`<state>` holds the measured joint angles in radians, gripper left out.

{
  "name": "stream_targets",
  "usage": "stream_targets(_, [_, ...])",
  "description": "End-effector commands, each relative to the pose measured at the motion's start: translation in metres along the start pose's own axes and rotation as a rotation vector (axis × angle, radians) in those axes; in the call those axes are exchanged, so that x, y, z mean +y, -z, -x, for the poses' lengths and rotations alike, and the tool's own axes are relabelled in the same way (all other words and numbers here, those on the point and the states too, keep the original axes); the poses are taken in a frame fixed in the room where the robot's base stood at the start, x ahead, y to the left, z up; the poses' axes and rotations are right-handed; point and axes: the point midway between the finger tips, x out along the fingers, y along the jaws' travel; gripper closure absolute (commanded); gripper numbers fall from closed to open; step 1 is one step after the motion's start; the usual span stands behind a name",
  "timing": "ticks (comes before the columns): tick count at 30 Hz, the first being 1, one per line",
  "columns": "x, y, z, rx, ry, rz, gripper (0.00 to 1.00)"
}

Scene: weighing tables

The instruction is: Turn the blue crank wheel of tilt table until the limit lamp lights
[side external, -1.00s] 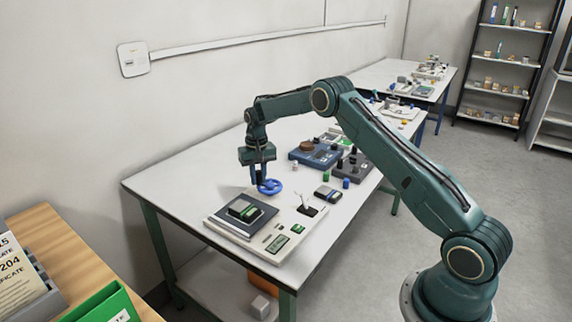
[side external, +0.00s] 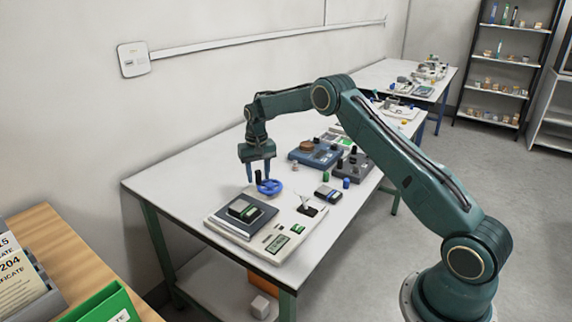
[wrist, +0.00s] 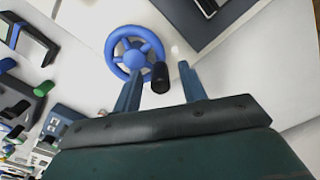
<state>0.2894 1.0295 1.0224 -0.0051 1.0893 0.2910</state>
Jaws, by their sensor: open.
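The blue crank wheel (side external: 270,187) stands at the back of a pale tilt table unit (side external: 262,241). In the wrist view the wheel (wrist: 135,60) is a spoked ring with an upright black handle (wrist: 160,77) at its rim. My gripper (side external: 258,180) is open and points down over the wheel. In the wrist view the gripper (wrist: 159,70) has one finger on each side of the handle, with gaps visible. I cannot make out a lit limit lamp.
A small toggle-like part (side external: 308,207) and green panels (side external: 277,243) sit on the unit. A small dark box (side external: 328,192) and a blue instrument (side external: 316,155) stand to the right on the white table (side external: 195,179). The table's left part is bare.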

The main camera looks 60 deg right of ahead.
Motion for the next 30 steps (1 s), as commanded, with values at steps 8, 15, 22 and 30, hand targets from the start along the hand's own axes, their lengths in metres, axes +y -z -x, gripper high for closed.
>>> stream_targets(8, [0.0,0.001,0.038,0.005,0.002,0.0,0.58])
stream_targets(15, [0.0,0.001,0.08,0.005,0.001,0.0,0.58])
stream_targets(22, [0.0,0.001,0.112,0.003,0.001,-0.001,0.58])
stream_targets(30, [0.0,0.0,0.127,0.002,0.001,-0.001,0.58])
